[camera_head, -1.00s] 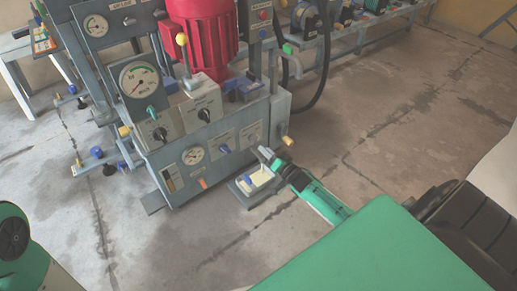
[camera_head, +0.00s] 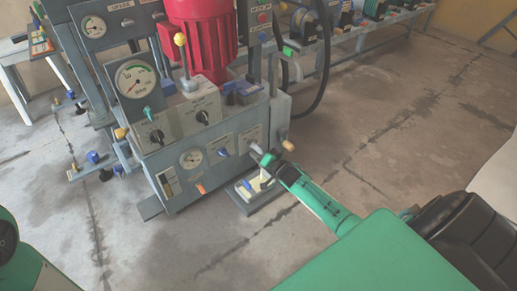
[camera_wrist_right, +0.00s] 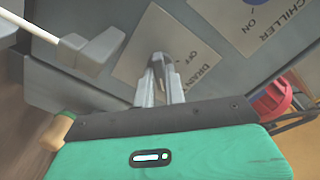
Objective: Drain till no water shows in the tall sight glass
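The grey press cabinet (camera_head: 215,150) has a small sight-glass panel (camera_head: 167,183) at its lower left front; the water level in it is too small to read. The drain label (camera_wrist_right: 155,58) reads "DRAIN" and "OFF" in the right wrist view. My right gripper (camera_head: 266,160) is at the cabinet's lower right front, by the drain panel (camera_head: 251,138). In the wrist view its fingers (camera_wrist_right: 165,70) are close together before the drain label. Whether they grip a handle between them cannot be told. My left gripper is out of view; only part of that arm shows at lower left.
A wooden knob (camera_head: 287,145) sticks out at the cabinet's right side. A pale rod with a grey block (camera_wrist_right: 90,48) is left of my fingers. Floor to the right is clear.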

